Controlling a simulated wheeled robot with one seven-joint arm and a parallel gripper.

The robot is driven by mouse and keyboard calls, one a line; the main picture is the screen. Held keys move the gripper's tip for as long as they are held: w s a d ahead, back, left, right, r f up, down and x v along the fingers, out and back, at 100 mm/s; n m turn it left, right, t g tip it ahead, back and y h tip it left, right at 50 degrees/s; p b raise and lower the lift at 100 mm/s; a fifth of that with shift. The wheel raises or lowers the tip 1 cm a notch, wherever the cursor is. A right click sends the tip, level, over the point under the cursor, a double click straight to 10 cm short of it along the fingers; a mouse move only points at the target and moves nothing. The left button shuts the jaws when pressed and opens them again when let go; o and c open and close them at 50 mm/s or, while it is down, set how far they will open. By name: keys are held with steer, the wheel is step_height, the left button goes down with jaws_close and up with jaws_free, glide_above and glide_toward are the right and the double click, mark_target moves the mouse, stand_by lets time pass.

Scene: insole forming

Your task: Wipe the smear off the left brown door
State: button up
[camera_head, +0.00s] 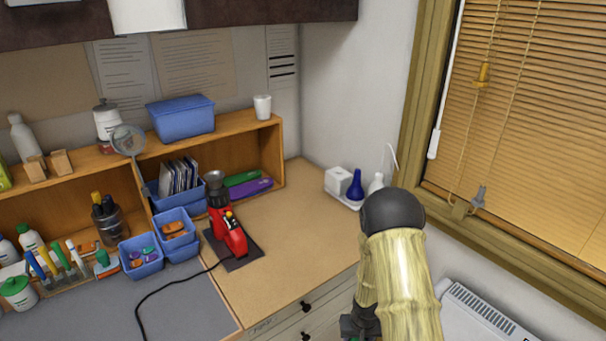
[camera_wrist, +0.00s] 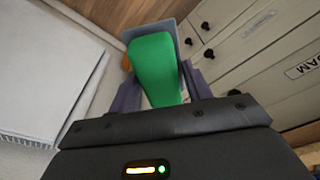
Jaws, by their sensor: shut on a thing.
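My gripper (camera_wrist: 160,72) is shut on a smooth green object (camera_wrist: 155,68) with a rounded end, seen between its two dark fingers in the wrist view. What the green object is made of, I cannot tell. No smear is visible on the part that shows. A white object hangs in front of them.
A white heater (camera_head: 490,315) stands under the window blind (camera_head: 530,110). The wooden shelf (camera_head: 280,150) and worktop carry a red tool (camera_head: 232,236) and blue bins (camera_head: 140,258).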

steer(key=shift+a, duration=0.1)
steer(key=s+f, duration=0.3)
steer(key=f, duration=1.1)
steer(key=shift+s+f, duration=0.4)
